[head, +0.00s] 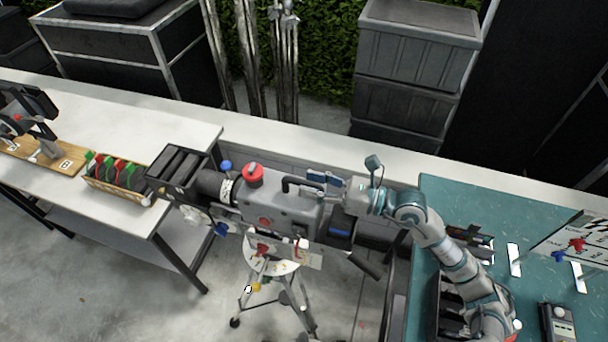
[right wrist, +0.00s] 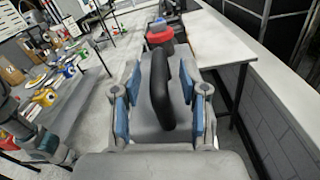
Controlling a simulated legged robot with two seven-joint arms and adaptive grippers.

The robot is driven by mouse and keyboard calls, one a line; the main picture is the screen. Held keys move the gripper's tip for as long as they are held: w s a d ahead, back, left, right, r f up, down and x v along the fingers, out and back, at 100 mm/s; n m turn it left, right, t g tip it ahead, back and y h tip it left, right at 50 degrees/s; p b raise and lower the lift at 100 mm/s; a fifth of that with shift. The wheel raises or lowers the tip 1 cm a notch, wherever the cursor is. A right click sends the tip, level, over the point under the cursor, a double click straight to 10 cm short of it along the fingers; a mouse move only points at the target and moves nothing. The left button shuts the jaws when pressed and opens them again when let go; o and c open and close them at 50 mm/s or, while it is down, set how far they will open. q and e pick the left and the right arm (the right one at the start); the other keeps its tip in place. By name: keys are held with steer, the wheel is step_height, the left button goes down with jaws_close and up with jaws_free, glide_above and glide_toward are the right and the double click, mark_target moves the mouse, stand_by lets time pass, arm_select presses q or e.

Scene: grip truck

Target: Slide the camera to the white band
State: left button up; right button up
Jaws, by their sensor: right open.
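The grey film camera (head: 278,208) sits on a tripod (head: 272,285), with its lens and black matte box (head: 178,170) pointing left. A red round part (head: 254,175) stands on its top. A white band with dark marks (head: 227,190) rings the lens; whether this is the task's band I cannot tell. My right gripper (head: 326,180) is open at the black top handle (head: 297,184). In the right wrist view, the handle (right wrist: 162,90) stands between the blue finger pads, with gaps visible on both sides. My left gripper is not seen.
A white table (head: 190,125) on the left holds a wooden rack (head: 118,188) of colored clips. A teal table (head: 415,285) on the right carries a clapperboard (head: 575,245) and small gear. Grey crates (head: 410,75) stand behind.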

mark_target(294, 179)
steer(key=shift+x, duration=1.2)
jaws_close()
steer(key=shift+p+x, duration=0.85)
steer(key=shift+a, duration=0.15)
steer(key=shift+w+a, duration=0.1)
steer(key=shift+a, duration=0.05)
jaws_free()
steer(key=shift+a, duration=0.1)
